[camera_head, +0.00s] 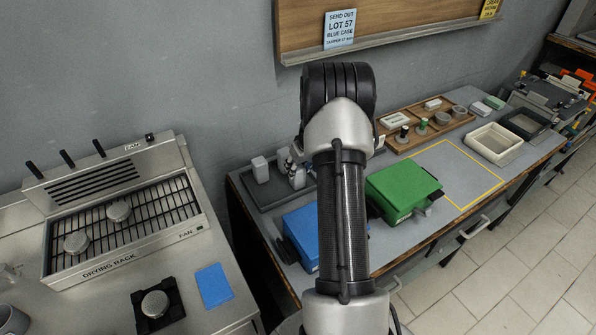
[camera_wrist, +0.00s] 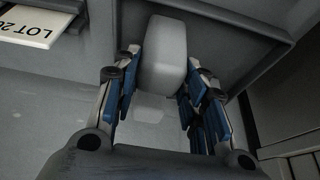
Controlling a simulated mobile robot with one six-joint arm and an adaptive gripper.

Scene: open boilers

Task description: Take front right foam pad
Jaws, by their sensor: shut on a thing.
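In the wrist view my gripper (camera_wrist: 160,75) is shut on a pale grey, rounded block, the foam pad (camera_wrist: 165,50). The blue-lined fingers press on its left and right sides. The pad stands out lengthwise between the fingers, over a dark grey recessed surface. A second, paler shape (camera_wrist: 150,108) shows just below it; I cannot tell whether it is another pad.
A green case (camera_head: 402,192) lies on the bench right of my arm, beside a yellow-outlined area (camera_head: 458,172). A blue case (camera_head: 300,232) is partly behind my arm. A grey tray (camera_head: 262,196) stands near the wall. A drying rack (camera_head: 125,225) is at left.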

